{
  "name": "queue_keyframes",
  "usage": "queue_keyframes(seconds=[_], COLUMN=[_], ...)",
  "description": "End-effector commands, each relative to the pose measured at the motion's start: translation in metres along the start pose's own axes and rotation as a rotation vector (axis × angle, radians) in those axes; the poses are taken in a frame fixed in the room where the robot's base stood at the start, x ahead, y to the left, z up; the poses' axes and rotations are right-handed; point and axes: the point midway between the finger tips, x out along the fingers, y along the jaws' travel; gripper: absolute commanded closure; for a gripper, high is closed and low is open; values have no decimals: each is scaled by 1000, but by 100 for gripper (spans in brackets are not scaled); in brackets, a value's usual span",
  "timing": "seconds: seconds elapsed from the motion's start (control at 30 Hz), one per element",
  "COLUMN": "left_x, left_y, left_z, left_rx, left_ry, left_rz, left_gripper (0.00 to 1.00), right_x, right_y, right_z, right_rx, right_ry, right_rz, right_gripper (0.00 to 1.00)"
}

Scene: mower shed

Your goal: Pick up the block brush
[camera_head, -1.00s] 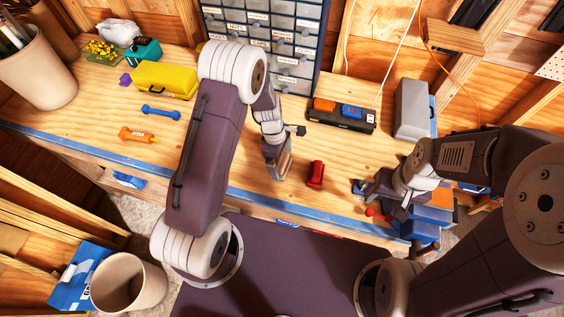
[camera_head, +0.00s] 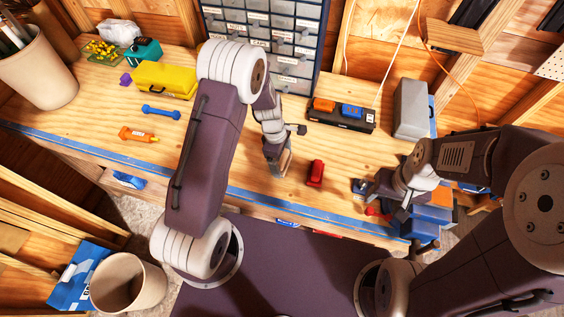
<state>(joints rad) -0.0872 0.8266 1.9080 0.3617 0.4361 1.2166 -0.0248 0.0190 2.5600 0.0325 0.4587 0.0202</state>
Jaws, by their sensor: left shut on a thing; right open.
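The block brush (camera_head: 284,163) appears to be the narrow tan block between the jaws of my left gripper (camera_head: 275,160). The gripper is shut on it, over the middle of the workbench. The gripper hides much of the block, and its bristles are too small to make out. I cannot tell whether it clears the bench top. My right gripper (camera_head: 381,204) is open near the bench's front edge at the right, beside blue and orange boxes.
A small red object (camera_head: 315,173) lies just right of my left gripper. A black case with orange and blue items (camera_head: 341,115) and a grey box (camera_head: 411,109) stand behind. A yellow box (camera_head: 164,80), blue dumbbell-shaped piece (camera_head: 160,112) and orange bottle (camera_head: 138,135) are at left.

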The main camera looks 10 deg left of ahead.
Motion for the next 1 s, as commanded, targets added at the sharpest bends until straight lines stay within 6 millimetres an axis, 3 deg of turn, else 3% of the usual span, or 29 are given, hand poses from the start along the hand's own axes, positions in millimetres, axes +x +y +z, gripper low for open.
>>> queue_keyframes(seconds=[0.1, 0.4, 0.6, 1.0], left_x=[-22, -51, -67, -72], left_y=[1, -11, -17, -19], left_z=[6, 81, 117, 128], left_rx=[4, 7, 4, 0], left_ry=[1, -1, -1, 0], left_rz=[6, 5, 3, 1], left_gripper=[58, 58, 58, 58], right_x=[8, 20, 25, 26], right_y=[0, 0, 0, 0], right_z=[1, 2, 3, 3], right_rx=[0, 0, 0, 0], right_ry=[0, 0, 0, 0], right_rz=[0, 0, 0, 0], right_gripper=[44, 44, 44, 44])
